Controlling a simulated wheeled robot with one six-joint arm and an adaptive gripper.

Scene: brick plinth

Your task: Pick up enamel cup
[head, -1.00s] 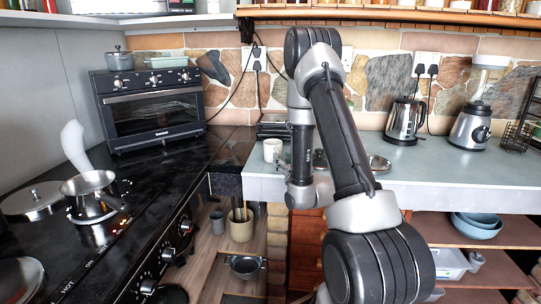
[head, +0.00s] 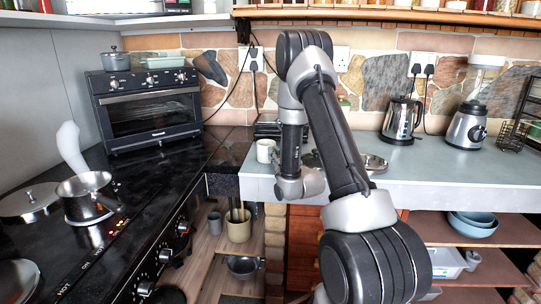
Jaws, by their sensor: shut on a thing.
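A small pale cup (head: 265,150) with a handle is upright at the left end of the grey counter, just left of my arm's vertical link. It looks like the enamel cup, but its material is too small to tell. My arm rises in the middle of the head view and bends down to a wrist over the counter's front edge, right of and nearer than the cup. My gripper's fingers are hidden behind the wrist and links, so what they hold and whether they touch the cup cannot be seen.
A metal dish (head: 373,163), a kettle (head: 402,120) and a blender (head: 466,126) stand on the counter (head: 440,165) to the right. A toaster oven (head: 147,107) and a saucepan (head: 86,194) are on the black hob side at left. Open shelves lie below.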

